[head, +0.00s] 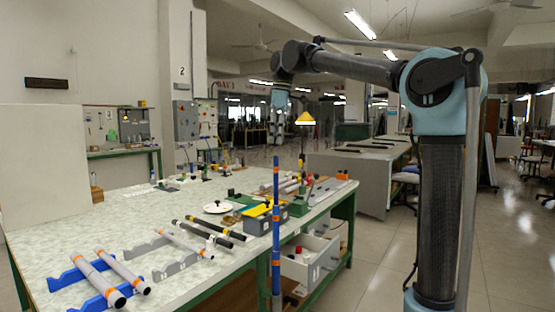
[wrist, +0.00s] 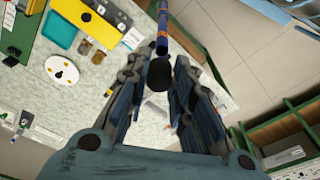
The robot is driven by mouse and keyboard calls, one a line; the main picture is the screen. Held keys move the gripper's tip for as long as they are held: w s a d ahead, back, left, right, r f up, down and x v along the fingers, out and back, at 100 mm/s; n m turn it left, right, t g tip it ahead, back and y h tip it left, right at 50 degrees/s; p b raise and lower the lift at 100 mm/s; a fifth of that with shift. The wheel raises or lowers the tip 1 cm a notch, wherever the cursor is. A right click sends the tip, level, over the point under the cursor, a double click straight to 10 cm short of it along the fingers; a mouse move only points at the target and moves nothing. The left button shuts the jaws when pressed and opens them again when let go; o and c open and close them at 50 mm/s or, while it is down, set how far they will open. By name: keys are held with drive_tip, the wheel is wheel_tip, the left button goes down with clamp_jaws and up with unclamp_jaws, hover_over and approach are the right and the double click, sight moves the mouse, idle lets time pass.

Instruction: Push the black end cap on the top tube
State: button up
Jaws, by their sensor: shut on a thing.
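A slim blue tube (head: 276,205) with orange bands stands upright in front of the table. In the wrist view its upper end (wrist: 162,30) points toward my gripper. The black end cap (wrist: 158,76) is a dark round piece between the fingers of my gripper (wrist: 160,66). My gripper is shut on it, over the end of the tube. The cap and the tube end overlap in the wrist view, and I cannot tell whether they touch or how far the cap is on. In the head view the fingers are dim against the background, and I cannot make out the cap there.
Grey tubes (head: 183,238) and black-ended rods lie on blue and grey stands on the speckled table (head: 40,220). A white round dish (head: 217,208) and a grey box with a yellow top sit near the middle. Open drawers (head: 303,268) jut out at the table's right side.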

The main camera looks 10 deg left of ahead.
drive_tip(key=shift+f, duration=3.2)
drive_tip(key=shift+c, duration=0.6)
drive_tip(key=o, duration=0.8)
drive_tip(key=shift+c, duration=0.2)
drive_tip(key=shift+r, duration=0.1)
wheel_tip(320, 180, up, 12)
drive_tip(key=d, duration=0.1)
drive_tip(key=shift+w+d, duration=0.15)
drive_tip(key=shift+d, duration=0.1)
